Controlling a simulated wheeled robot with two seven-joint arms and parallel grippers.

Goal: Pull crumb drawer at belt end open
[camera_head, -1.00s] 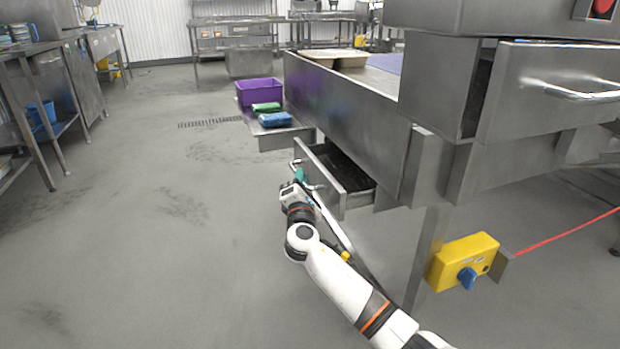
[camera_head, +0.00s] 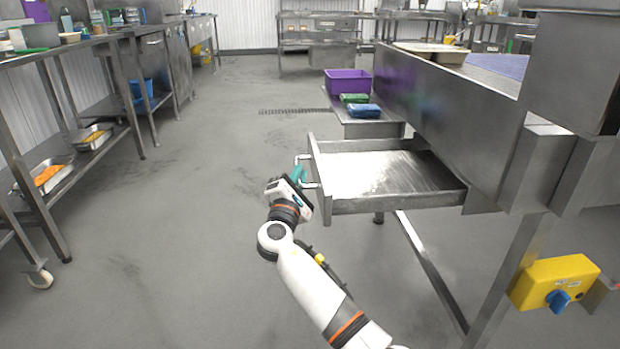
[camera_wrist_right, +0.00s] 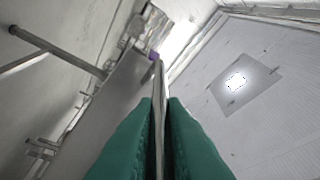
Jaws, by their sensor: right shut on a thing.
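The crumb drawer (camera_head: 384,205) at the belt end is pulled well out to the left in the head view, and its bare metal floor shows. My right gripper (camera_head: 300,176) is at the drawer's front panel, shut on the drawer handle (camera_head: 304,158). In the right wrist view the teal fingers (camera_wrist_right: 160,130) are closed around a thin bar, the handle (camera_wrist_right: 158,95). My left gripper is not in view.
A purple bin (camera_head: 348,82) and green and blue cloths (camera_head: 363,111) rest on a shelf behind the drawer. A yellow switch box (camera_head: 553,282) is at the lower right. Metal tables (camera_head: 60,140) stand at the left. The floor (camera_head: 190,220) left of the drawer is clear.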

